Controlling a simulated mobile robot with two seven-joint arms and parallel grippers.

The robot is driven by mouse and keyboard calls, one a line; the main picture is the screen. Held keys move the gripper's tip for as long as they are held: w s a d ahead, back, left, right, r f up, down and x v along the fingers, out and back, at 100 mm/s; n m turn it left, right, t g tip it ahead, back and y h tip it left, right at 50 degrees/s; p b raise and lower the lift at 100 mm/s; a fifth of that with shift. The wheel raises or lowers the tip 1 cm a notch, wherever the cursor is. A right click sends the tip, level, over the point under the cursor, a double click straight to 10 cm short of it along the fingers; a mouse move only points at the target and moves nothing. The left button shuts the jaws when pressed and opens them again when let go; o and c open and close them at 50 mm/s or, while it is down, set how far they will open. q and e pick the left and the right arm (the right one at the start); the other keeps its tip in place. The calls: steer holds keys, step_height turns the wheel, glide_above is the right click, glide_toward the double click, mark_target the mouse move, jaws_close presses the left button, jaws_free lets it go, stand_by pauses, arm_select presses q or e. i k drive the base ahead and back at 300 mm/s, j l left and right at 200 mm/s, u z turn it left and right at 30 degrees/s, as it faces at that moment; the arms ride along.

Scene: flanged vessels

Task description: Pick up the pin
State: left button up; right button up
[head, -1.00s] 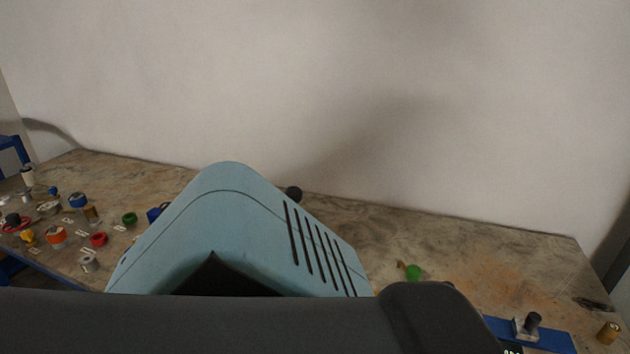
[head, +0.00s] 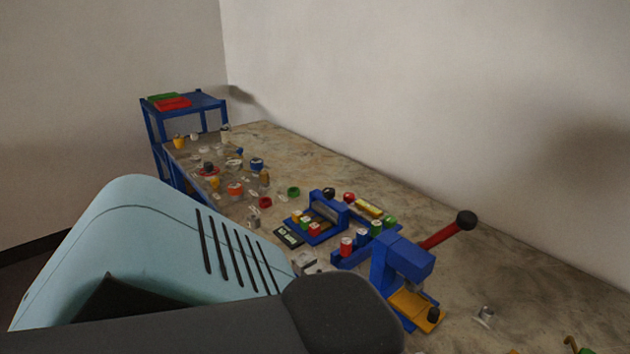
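I cannot pick out a pin for certain among the small items on the stone-topped workbench (head: 480,270). A blue press (head: 400,262) with a red lever and black knob stands near the middle of the bench. A blue fixture (head: 320,215) with small coloured pieces in front stands behind it to the left. Neither gripper shows in the head view. Large parts of my own body fill the lower left and hide the near part of the bench.
Several small parts, among them an orange ring (head: 235,188), a green ring (head: 293,192) and a red ring (head: 265,202), lie at the far left of the bench. A blue shelf (head: 185,108) stands beyond. A wall borders the right side.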

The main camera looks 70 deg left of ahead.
mark_target(376, 226)
steer(key=u, duration=2.75)
